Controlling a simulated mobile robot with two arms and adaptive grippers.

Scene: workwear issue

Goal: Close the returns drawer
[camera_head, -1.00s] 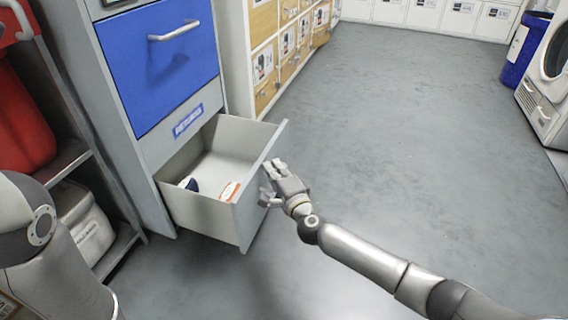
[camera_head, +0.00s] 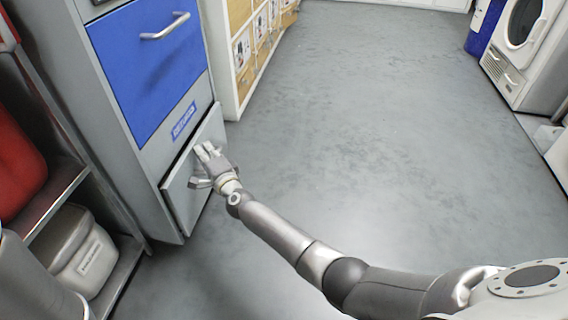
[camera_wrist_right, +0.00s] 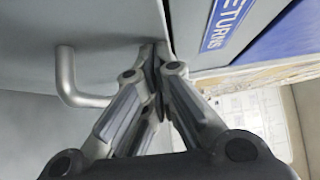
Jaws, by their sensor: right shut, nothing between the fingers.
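The returns drawer (camera_head: 180,190) is the grey bottom drawer of the tall cabinet, under the blue RETURNS label (camera_head: 184,121). In the head view its front stands almost flush with the cabinet, with a narrow dark gap along its top edge. Its inside is hidden. My right gripper (camera_head: 204,152) is shut and empty, with its fingertips at the upper part of the drawer front. In the right wrist view the closed fingertips (camera_wrist_right: 154,50) are against the grey front (camera_wrist_right: 105,22), beside its bar handle (camera_wrist_right: 68,78). My left gripper is not in view.
A blue drawer (camera_head: 150,65) with a bar handle is above the label. A shelf with a lidded grey bin (camera_head: 75,250) and a red object (camera_head: 18,155) stands at left. Wooden-fronted drawers (camera_head: 245,45) stand behind the cabinet. The floor (camera_head: 380,150) at right is clear.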

